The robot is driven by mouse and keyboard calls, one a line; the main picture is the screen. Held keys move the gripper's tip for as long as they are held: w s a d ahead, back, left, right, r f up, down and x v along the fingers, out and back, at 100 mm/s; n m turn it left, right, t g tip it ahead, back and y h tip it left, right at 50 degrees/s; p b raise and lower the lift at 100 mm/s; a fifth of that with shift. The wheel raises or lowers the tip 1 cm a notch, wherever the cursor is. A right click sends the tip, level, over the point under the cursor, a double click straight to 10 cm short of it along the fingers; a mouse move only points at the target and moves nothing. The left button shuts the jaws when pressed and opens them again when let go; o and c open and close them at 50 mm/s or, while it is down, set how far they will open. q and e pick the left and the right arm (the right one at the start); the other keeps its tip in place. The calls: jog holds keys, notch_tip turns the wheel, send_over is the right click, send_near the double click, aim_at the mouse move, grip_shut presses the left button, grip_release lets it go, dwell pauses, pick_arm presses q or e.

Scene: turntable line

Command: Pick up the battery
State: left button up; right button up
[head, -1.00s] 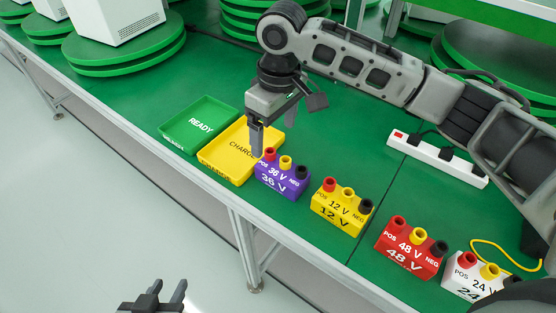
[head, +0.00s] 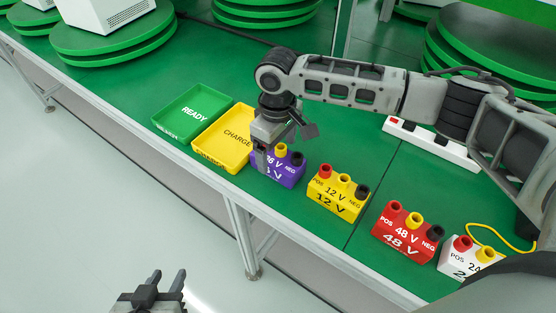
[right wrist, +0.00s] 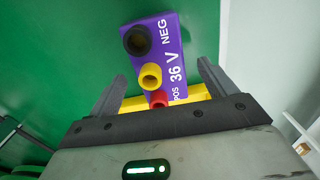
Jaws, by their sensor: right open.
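The purple 36 V battery (head: 289,172) stands on the green table, right of the yellow CHARGE tray (head: 228,150). It also shows in the right wrist view (right wrist: 165,50), with black, yellow and red terminals. My right gripper (head: 262,160) is at its left end in the head view and hides its red terminal there. In the right wrist view the fingers of my right gripper (right wrist: 163,82) are apart, one on each side of the battery's red end, with nothing held. My left gripper (head: 165,283) is low at the bottom edge, away from the table, its two fingers apart.
A yellow 12 V (head: 338,196), a red 48 V (head: 405,234) and a white 24 V battery (head: 463,260) stand in a row to the right. The green READY tray (head: 193,112) is left of the CHARGE tray. A white power strip (head: 432,143) lies behind.

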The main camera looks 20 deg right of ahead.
aim_at(278, 149)
notch_tip(278, 149, down, 4)
jog(key=shift+s+d+r, duration=0.1)
jog(key=shift+r, duration=0.15)
jog(key=c, duration=1.5)
jog(key=shift+r, duration=0.1)
jog(key=shift+c, duration=0.2)
jog(key=shift+r, duration=0.15)
